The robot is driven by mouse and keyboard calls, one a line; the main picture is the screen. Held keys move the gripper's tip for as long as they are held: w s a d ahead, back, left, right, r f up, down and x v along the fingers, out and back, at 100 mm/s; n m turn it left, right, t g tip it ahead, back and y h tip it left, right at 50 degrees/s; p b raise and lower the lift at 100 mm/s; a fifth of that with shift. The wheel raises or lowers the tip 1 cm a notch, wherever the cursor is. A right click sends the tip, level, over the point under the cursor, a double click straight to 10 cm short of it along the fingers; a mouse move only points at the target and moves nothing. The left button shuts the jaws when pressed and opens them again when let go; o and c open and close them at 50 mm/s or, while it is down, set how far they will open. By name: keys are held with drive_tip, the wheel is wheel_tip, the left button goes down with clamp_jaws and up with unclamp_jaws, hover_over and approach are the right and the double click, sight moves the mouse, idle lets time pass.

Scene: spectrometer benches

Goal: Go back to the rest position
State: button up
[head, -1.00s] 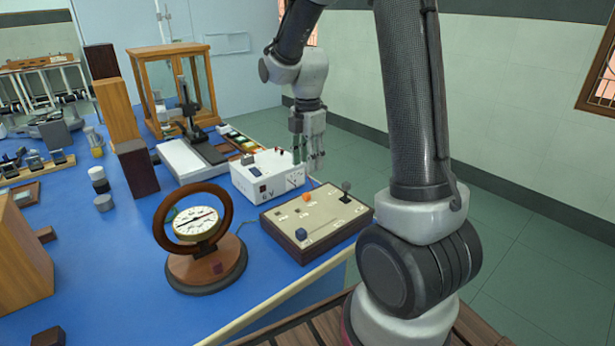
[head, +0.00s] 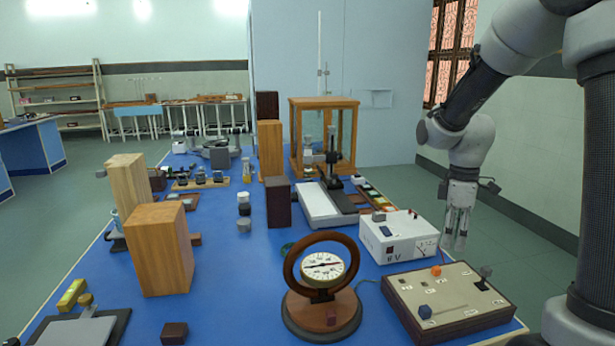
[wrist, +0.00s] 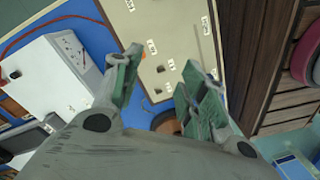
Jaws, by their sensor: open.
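My gripper (head: 457,232) hangs at the right of the blue bench in the head view, fingers pointing down. It is beside the right end of the white power supply box (head: 400,236) and behind the control board (head: 448,302). In the wrist view my gripper (wrist: 155,85) has its two green-padded fingers apart with nothing between them. The beige control board (wrist: 165,40) shows beyond the fingertips, and the white box (wrist: 50,75) is at the left.
A round dial instrument in a wooden ring (head: 323,268) stands left of the control board. Wooden blocks (head: 160,248), a balance cabinet (head: 324,135) and a dark upright block (head: 278,203) stand on the bench (head: 235,260). Open floor (head: 525,245) lies right of the bench.

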drive_tip(key=s+r+m+t, duration=0.2)
drive_tip(key=s+r+m, duration=0.4)
drive_tip(key=s, duration=0.3)
drive_tip(key=s+r+m+t, duration=0.3)
drive_tip(key=s+r+m, duration=0.3)
drive_tip(key=s, duration=0.4)
drive_tip(key=shift+s+d+r+m, duration=0.3)
drive_tip(key=shift+c, duration=0.3)
